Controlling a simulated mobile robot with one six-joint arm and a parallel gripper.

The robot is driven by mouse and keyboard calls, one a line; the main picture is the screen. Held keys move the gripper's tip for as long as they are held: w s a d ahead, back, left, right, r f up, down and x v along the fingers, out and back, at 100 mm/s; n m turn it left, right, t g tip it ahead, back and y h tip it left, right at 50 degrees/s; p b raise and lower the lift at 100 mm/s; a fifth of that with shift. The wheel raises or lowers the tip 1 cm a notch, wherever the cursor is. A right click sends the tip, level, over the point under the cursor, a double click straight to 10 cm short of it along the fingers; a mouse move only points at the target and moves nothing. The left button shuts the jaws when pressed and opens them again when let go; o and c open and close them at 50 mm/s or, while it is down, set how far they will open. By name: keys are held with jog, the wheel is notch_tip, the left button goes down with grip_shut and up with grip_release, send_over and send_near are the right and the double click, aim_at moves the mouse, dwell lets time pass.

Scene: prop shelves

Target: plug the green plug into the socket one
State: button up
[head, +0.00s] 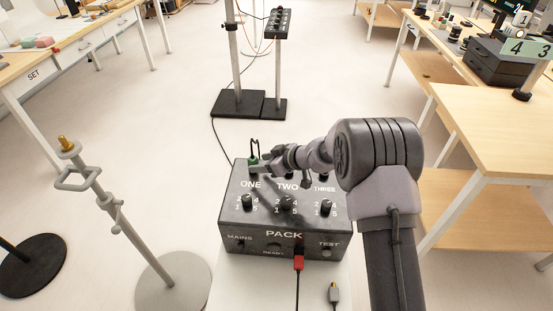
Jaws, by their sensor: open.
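The black pack box (284,244) stands in front of me, with sockets labelled ONE, TWO and THREE along the back of its top. The green plug (252,160) is upright at the socket marked ONE, with a dark cable looping from its top. I cannot tell how deep it sits in the socket. My gripper (260,168) is at the back left of the box, right beside the green plug. Its jaws are open; the small view hides whether they touch the plug. My arm covers part of the back right of the box.
A red plug (299,261) is at the box's front. A loose dark plug (333,293) lies on the pale surface before it. A grey stand (115,215) is at left, a black-based stand (240,103) behind. Wooden tables (500,115) line the right.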

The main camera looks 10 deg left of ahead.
jog(key=p+v, duration=0.3)
jog(key=v, duration=1.2)
jog(key=shift+r, duration=0.15)
jog(key=shift+s+d, duration=0.1)
jog(key=s+d+r+m+g+h, duration=0.1)
jog(key=s+r+m, duration=0.2)
jog(key=s+r, duration=0.45)
jog(key=s+d+r+m+h, duration=0.1)
jog(key=s+d+r+m, duration=0.15)
jog(key=s+r, duration=0.5)
jog(key=s+d+r+m+t+h, duration=0.1)
jog(key=s+d+m+h, duration=0.2)
jog(key=s, duration=0.5)
jog(key=s+d+r+m+t+h, duration=0.1)
jog(key=s+d+m+h, duration=0.1)
jog(key=s+d+m, duration=0.4)
jog(key=s+m, duration=0.2)
jog(key=s, duration=0.1)
jog(key=shift+s+d+h, duration=0.3)
jog(key=shift+h, duration=0.1)
jog(key=shift+m, duration=0.25)
